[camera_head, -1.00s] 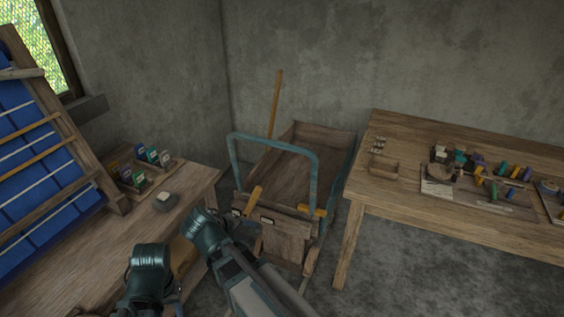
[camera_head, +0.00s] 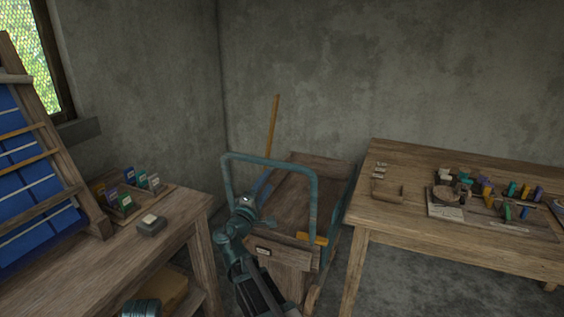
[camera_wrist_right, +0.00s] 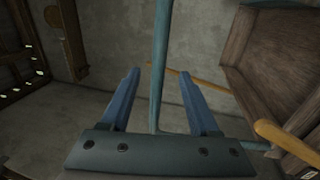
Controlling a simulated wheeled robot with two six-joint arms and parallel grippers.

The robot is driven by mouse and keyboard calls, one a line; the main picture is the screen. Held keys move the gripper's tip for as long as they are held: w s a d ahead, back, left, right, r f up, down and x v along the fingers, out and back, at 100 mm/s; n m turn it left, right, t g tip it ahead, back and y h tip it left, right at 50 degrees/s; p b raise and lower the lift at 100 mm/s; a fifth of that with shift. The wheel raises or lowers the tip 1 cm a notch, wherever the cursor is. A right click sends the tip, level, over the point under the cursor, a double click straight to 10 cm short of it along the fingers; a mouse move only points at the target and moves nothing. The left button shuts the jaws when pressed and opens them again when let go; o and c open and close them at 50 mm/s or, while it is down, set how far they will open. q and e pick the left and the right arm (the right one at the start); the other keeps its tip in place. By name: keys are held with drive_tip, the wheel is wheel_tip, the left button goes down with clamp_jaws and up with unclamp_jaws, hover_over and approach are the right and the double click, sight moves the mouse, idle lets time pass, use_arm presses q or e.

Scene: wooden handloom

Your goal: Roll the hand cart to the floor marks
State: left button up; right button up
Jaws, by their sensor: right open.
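The hand cart (camera_head: 292,200) is a wooden box with a teal tubular push handle (camera_head: 268,163) and orange-yellow grips. It stands between two tables. My right gripper (camera_head: 266,206) is at the handle's left side, over the cart's near left end. In the right wrist view its two blue fingers (camera_wrist_right: 163,100) are spread, and a teal bar (camera_wrist_right: 161,50) runs upright through the gap between them. I cannot tell how deep the bar sits, and nothing is gripped. The cart's wooden side (camera_wrist_right: 275,60) shows at right there. My left gripper and the floor marks are not in view.
The left table (camera_head: 110,265) holds a tray of coloured cards (camera_head: 128,200) and a small grey block (camera_head: 151,225). The right table (camera_head: 430,230), close beside the cart, bears spools and small tools. A wooden pole (camera_head: 273,130) rises behind the handle. Walls close off the back.

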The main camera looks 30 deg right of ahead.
drive_tip(key=p+x, duration=0.2)
drive_tip(key=x, duration=1.1)
clamp_jaws()
idle(1.1)
